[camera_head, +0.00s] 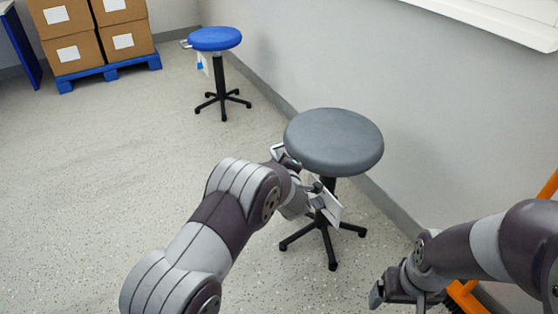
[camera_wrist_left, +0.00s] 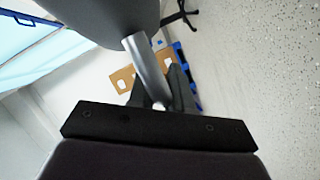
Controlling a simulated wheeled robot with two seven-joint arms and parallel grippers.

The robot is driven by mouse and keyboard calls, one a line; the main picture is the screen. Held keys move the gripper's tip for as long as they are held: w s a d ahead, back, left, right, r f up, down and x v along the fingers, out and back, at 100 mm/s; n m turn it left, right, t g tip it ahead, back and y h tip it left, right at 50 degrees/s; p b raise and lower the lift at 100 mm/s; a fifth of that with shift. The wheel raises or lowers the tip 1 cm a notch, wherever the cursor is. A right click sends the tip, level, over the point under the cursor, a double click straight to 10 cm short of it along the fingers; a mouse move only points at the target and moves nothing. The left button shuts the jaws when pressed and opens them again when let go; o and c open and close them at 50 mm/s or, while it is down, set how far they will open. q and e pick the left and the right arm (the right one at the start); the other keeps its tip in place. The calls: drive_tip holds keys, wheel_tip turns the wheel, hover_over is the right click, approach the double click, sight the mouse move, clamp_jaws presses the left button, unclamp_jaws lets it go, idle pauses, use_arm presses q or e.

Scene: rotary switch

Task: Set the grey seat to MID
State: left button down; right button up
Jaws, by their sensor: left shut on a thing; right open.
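The grey seat (camera_head: 334,141) is a round stool top on a dark post with a black star base, in front of the wall. In the left wrist view its dark underside (camera_wrist_left: 105,18) fills the top, and a grey metal lever (camera_wrist_left: 147,62) runs from under it down between the jaws. My left gripper (camera_head: 286,158) is shut on this lever at the seat's left edge; it also shows in the left wrist view (camera_wrist_left: 160,98). A white tag (camera_head: 328,206) hangs below the seat, its marks unreadable. My right gripper (camera_head: 402,298) is open, low at the right, partly cut off.
A blue stool (camera_head: 215,39) with its own lever and tag stands farther back. Cardboard boxes (camera_head: 75,53) sit on a blue pallet (camera_head: 111,71) at the back left. The wall (camera_head: 440,110) is close behind the grey seat. An orange frame (camera_head: 465,297) is at the lower right. The left floor is clear.

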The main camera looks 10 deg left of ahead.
use_arm(q)
wheel_tip(320, 180, up, 4)
drive_tip(key=shift+r+p, duration=0.15)
drive_tip(key=shift+p, duration=0.85)
drive_tip(key=shift+f, duration=0.2)
use_arm(e)
wheel_tip(320, 180, up, 3)
drive_tip(key=shift+r, duration=0.1)
use_arm(q)
drive_tip(key=c, duration=1.1)
unclamp_jaws()
drive_tip(key=shift+s+d, duration=0.1)
drive_tip(key=shift+s, duration=0.05)
drive_tip(key=p+v, duration=0.5)
drive_tip(key=v, duration=0.7)
drive_tip(key=shift+s, duration=0.2)
use_arm(e)
wheel_tip(320, 180, up, 6)
drive_tip(key=shift+f, duration=0.1)
